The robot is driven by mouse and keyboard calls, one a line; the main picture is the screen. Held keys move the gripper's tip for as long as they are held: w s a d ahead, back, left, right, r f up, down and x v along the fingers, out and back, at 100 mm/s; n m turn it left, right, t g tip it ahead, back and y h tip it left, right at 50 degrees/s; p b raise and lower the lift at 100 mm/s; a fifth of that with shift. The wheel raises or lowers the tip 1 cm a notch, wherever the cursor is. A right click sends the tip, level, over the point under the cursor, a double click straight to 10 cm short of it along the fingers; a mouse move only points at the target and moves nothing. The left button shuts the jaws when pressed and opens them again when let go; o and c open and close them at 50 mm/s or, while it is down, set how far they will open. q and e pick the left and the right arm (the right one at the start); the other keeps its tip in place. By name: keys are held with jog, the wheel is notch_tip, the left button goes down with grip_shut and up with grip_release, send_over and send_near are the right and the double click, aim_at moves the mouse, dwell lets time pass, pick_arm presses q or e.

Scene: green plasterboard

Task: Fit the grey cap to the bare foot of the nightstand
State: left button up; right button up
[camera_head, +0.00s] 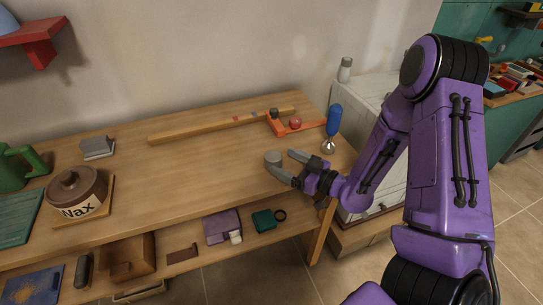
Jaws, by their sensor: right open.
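A short grey cylinder (273,157), which looks like the grey cap, is at the right part of the wooden bench top. My right gripper (284,162) comes in from the right, low over the bench, with its fingers apart. One finger reaches to the grey cylinder and overlaps it in the picture; I cannot tell whether they touch. No nightstand foot can be made out. A white cabinet (365,97) stands behind my right arm and is partly hidden by it; I cannot tell whether it is the nightstand. My left gripper is not in view.
On the bench (190,175) are a brown pot (77,188), a green watering can (20,168), a grey block (97,147), a long wooden bar (205,127), an orange frame (297,128) and a blue-handled tool (333,122). A lower shelf holds boxes. The bench middle is clear.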

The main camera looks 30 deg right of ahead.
aim_at(273, 155)
jog(key=p+x, duration=0.1)
jog(key=x, duration=0.3)
jog(key=shift+w+f, duration=0.2)
jog(key=shift+w, duration=0.1)
jog(key=shift+w+a, duration=0.25)
jog(key=shift+w, duration=0.05)
jog(key=c, duration=1.1)
